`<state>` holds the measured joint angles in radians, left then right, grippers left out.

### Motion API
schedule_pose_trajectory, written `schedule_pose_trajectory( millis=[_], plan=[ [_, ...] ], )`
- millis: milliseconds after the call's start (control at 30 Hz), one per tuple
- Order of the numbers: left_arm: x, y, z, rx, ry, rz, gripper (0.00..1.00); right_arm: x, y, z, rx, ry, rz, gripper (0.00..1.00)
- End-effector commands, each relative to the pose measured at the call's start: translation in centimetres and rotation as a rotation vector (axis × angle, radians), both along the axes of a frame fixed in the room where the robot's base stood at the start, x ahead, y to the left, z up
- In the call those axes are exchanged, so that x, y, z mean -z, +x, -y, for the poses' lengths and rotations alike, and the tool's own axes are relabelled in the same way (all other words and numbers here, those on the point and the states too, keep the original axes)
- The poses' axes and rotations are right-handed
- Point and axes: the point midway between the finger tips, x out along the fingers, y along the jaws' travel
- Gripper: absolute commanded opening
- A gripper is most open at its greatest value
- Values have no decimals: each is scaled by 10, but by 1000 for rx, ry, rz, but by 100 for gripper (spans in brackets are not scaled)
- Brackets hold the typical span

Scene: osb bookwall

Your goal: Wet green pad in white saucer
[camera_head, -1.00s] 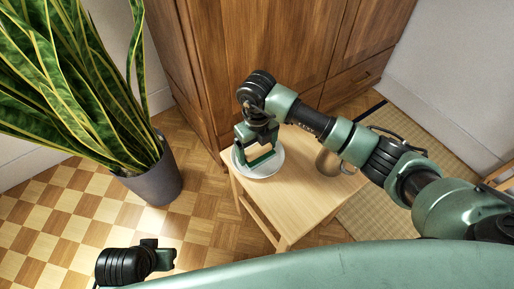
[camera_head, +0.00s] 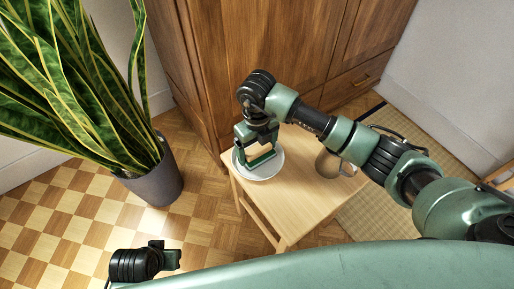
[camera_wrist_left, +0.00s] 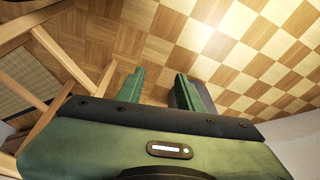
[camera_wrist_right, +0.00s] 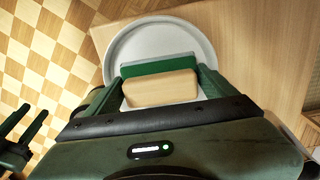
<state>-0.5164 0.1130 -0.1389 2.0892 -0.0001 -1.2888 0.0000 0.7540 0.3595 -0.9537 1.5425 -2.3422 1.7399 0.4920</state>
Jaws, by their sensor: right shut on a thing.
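The white saucer (camera_head: 258,175) stands on the small wooden table, near its left corner. My right gripper (camera_head: 261,163) reaches down over the saucer. In the right wrist view, my right gripper (camera_wrist_right: 162,85) is shut on a block with a pale wooden body (camera_wrist_right: 160,90) and a green pad (camera_wrist_right: 160,65) along its far side. The block is over the saucer (camera_wrist_right: 150,36); I cannot tell whether the pad touches its bottom or is wet. My left gripper (camera_wrist_left: 158,88) is open and empty, away from the table above the floor.
A metal jug (camera_head: 326,165) stands on the wooden table (camera_head: 290,200), beneath my right arm. A potted snake plant (camera_head: 155,180) stands left of the table, and a wooden cabinet (camera_head: 270,45) behind it. The table's front part is clear.

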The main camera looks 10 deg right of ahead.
Motion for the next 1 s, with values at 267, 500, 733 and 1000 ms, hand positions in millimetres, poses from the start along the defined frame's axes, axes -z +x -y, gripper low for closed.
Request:
schedule_pose_trajectory(
  millis=[267, 500, 733, 1000],
  plan=[
    [15, -5, 1, 0, -1, -17, 36, -6, 0, 0, 0, 0, 1, 53],
    [27, -5, 0, 1, 0, -20, 36, -10, 0, 0, 0, -1, 1, 53],
    [37, -3, 0, 1, 1, -19, 36, -14, 0, 0, 0, -1, 1, 53],
    [51, -8, 0, 2, 3, -33, 36, -19, 0, 0, 0, -1, 1, 53]
  ],
)
